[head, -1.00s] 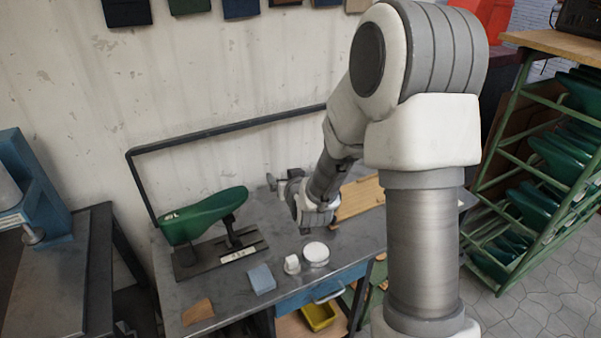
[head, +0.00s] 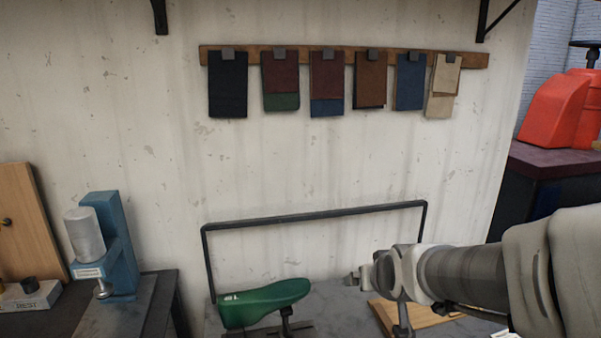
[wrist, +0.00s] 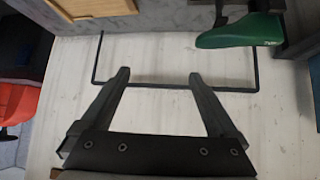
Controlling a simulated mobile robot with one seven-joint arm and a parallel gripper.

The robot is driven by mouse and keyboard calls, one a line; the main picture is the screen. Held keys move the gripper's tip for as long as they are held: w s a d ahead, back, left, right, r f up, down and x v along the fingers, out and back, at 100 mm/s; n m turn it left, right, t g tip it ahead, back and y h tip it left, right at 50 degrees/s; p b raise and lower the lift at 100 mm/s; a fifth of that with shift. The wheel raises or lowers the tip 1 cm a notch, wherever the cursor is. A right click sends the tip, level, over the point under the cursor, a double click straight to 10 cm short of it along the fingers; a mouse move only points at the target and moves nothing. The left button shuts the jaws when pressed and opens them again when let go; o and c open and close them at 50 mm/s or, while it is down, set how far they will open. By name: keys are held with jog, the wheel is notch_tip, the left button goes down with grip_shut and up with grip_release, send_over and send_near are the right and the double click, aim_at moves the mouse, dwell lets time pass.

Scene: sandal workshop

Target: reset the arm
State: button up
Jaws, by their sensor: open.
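My gripper (wrist: 158,76) is open in the wrist view, its two dark fingers apart with only the pale wall and part of a black bar frame behind them. Nothing is between the fingers. In the head view my arm reaches in from the lower right, and its end (head: 358,278) points left above the grey workbench (head: 340,296). The fingers are too small to make out there. A green shoe last (head: 265,302) on a stand is to the left of the arm's end. The last also shows in the wrist view (wrist: 240,31), upside down at the upper right.
A black bar frame (head: 315,216) rises behind the bench. A wooden board (head: 415,317) lies under my arm. A blue press (head: 118,245) stands at left. Fabric swatches (head: 327,84) hang on the wall. Red containers (head: 553,108) stand at right.

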jog(key=s+r+g, duration=0.2)
jog(key=s, duration=0.8)
jog(key=s+r+g, duration=0.1)
jog(key=s, duration=0.8)
jog(key=shift+s+d+r+g, duration=0.25)
jog(key=shift+s+r+g, duration=0.1)
jog(key=shift+g, duration=0.05)
